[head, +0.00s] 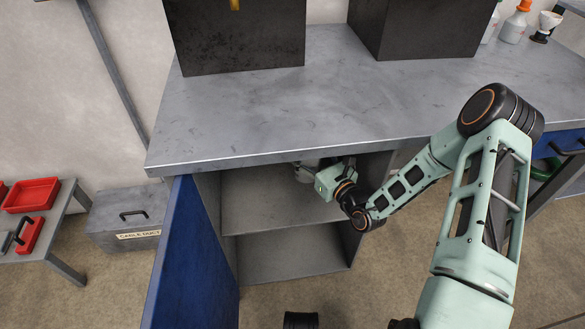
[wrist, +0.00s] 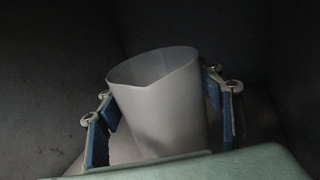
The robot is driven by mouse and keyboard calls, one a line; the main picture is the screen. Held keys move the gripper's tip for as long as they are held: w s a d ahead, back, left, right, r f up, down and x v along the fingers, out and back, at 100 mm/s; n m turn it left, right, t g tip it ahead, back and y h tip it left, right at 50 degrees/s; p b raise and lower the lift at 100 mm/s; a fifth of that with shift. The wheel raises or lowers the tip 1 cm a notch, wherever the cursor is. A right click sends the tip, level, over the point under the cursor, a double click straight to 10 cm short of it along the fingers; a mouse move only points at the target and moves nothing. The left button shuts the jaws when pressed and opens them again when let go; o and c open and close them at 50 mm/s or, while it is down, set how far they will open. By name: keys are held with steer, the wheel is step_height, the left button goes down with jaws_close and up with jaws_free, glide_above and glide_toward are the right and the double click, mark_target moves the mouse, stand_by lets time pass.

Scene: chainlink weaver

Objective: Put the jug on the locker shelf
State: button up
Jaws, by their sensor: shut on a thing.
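The jug (wrist: 160,105) is a pale grey, open-topped vessel with a pouring lip, seen close up in the wrist view. My gripper (wrist: 165,115) has its blue-padded fingers on both sides of it and is shut on it. In the head view my gripper (head: 312,175) reaches under the worktop into the open locker, and only a small part of the jug shows there. The locker shelf (head: 265,205) is a grey board inside the locker. The jug is above or at this shelf; I cannot tell whether its base touches it.
The blue locker door (head: 190,265) stands open at the left. The worktop (head: 330,110) overhangs the opening, with two dark boxes on it. A lower compartment (head: 290,258) is empty. A cable duct box (head: 128,217) and red trays (head: 32,195) are at the left.

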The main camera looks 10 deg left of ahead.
step_height(320, 180, down, 8)
steer(key=shift+r+b, duration=0.15)
steer(key=shift+b, duration=1.1)
steer(key=o, duration=1.5)
steer(key=shift+s+d, duration=0.1)
steer(key=p+v, duration=0.3)
steer(key=v, duration=0.8)
steer(key=shift+s+d, duration=0.2)
steer(key=shift+s, duration=0.2)
steer(key=shift+r, duration=0.1)
